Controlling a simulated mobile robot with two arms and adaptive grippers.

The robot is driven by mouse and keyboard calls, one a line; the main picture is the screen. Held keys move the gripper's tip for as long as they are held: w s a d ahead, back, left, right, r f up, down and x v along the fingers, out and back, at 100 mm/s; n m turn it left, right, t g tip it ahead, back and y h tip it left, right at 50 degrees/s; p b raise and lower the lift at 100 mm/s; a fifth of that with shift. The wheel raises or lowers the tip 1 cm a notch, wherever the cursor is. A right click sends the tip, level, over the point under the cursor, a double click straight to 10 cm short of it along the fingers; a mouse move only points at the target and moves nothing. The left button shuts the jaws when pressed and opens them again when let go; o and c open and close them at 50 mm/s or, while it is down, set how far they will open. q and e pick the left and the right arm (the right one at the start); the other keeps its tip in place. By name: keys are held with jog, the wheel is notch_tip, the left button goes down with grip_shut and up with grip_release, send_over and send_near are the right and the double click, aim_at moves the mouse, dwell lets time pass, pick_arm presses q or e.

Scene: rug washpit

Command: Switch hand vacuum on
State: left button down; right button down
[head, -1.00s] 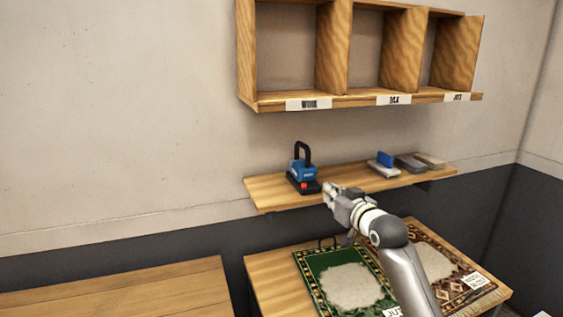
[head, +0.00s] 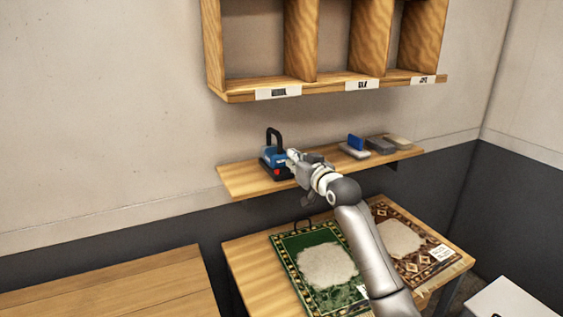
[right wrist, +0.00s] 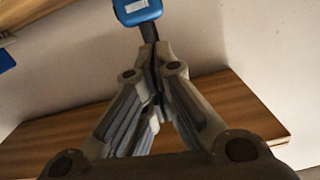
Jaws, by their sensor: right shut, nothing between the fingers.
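The hand vacuum (head: 270,159) is blue with a black looped handle and a black base. It stands upright at the left part of the small wall shelf (head: 240,183). A red switch (head: 277,172) shows low on its front. My right gripper (head: 291,155) is shut and empty, its tips at the right side of the vacuum's blue body. I cannot tell whether they touch it. In the right wrist view, the closed fingertips (right wrist: 154,52) point toward a blue part with a pale label, likely the vacuum (right wrist: 137,12). The red switch is not visible there. My left gripper is out of view.
A blue block (head: 356,142) and several grey and tan blocks lie on the shelf's right part. A wooden cubby rack (head: 300,85) hangs above. Below, a table (head: 246,262) holds a green rug (head: 290,249) and a brown rug (head: 421,262). A bare wooden bench (head: 130,290) is at left.

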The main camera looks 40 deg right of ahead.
aim_at(275, 159)
jog(key=w+f+p, duration=0.1)
jog(key=w, duration=0.1)
jog(key=w+d+f+p, duration=0.1)
jog(key=w, duration=0.1)
jog(key=w+f+p, duration=0.1)
jog(key=w, duration=0.1)
jog(key=shift+w+d+f, duration=0.1)
jog(key=shift+w+d, duration=0.2)
jog(key=shift+w, duration=0.05)
jog(key=shift+f, duration=0.6)
